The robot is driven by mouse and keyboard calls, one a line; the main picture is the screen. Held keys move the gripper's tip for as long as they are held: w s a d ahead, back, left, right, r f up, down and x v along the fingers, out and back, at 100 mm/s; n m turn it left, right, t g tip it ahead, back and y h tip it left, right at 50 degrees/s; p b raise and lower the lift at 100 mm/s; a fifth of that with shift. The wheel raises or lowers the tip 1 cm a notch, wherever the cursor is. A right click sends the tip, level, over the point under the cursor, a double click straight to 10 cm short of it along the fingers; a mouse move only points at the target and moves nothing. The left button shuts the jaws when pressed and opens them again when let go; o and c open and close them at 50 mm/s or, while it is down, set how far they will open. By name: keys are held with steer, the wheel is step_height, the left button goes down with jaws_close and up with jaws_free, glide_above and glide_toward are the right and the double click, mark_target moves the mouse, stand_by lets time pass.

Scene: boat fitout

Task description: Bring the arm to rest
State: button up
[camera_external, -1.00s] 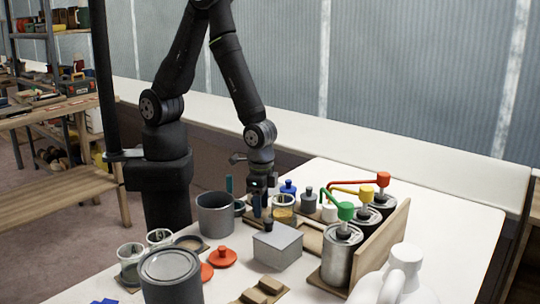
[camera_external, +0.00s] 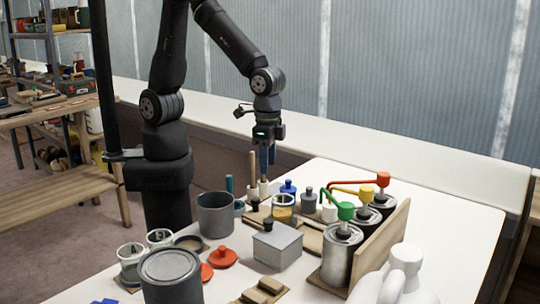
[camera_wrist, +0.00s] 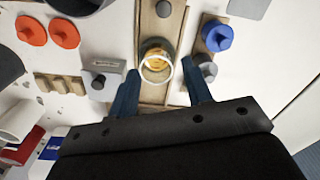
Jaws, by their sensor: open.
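My gripper (camera_external: 266,172) is raised above the white table, pointing down, with its two blue fingers apart. In the wrist view the gripper (camera_wrist: 162,82) is open, with nothing held between the fingers. A small glass jar with yellow contents (camera_external: 283,208) stands on a wooden strip below it. The jar also shows in the wrist view (camera_wrist: 156,60), beyond and between the fingertips and apart from them.
A grey box (camera_external: 277,246), an open grey pot (camera_external: 215,214) and a large grey can (camera_external: 170,276) stand nearby. Pump-topped cans, including a green-topped one (camera_external: 342,252), stand at right beside a wooden board (camera_external: 388,235). A white jug (camera_external: 395,282) is in front.

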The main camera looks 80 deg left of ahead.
steer(key=shift+r, duration=1.65)
